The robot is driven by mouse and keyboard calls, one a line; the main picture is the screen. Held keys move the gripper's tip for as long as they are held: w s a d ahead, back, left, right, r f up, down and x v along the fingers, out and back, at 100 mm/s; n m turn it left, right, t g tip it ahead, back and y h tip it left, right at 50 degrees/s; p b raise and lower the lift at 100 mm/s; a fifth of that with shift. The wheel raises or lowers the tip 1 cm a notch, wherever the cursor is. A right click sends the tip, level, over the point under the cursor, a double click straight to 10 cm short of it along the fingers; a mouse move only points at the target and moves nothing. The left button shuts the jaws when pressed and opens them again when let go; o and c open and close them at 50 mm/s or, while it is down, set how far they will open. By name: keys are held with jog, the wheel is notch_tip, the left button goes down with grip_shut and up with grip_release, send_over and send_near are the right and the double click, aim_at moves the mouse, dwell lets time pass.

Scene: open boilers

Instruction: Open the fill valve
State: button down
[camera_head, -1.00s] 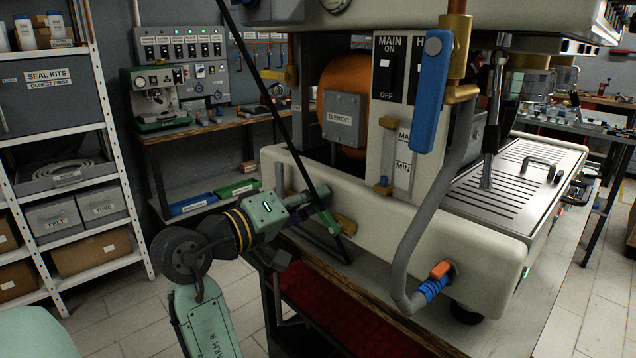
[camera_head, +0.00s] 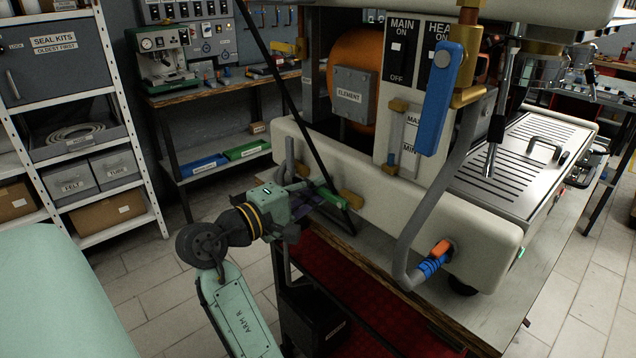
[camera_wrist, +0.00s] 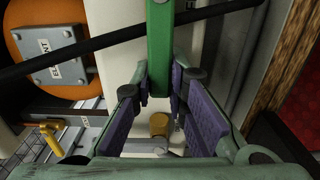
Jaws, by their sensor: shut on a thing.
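A green lever handle (camera_head: 330,197) sits low on the front of the cream boiler machine (camera_head: 365,185). It also shows in the wrist view (camera_wrist: 160,50), with its near end between the purple finger pads. My gripper (camera_head: 305,198) is at this lever; in the wrist view my gripper (camera_wrist: 160,95) is shut on the handle. A blue lever (camera_head: 440,98) hangs from a brass fitting higher on the machine's right side. No label naming the fill valve is readable, and the fingers partly hide the green lever's mount.
A thin black bar (camera_head: 283,95) slants down past the boiler close to my gripper. A grey pipe (camera_head: 430,200) bends down on the right to a blue and orange fitting (camera_head: 436,260). Shelves (camera_head: 110,100) stand at left; tiled floor (camera_head: 130,280) is open between.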

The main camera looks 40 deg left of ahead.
jog(key=shift+f, duration=0.1)
dwell(0.3)
jog(key=c, duration=1.6)
grip_release()
jog(key=shift+o, duration=0.2)
jog(key=shift+s, duration=0.1)
jog(key=s+a, duration=0.1)
jog(key=s, duration=1.1)
jog(key=shift+w, duration=0.15)
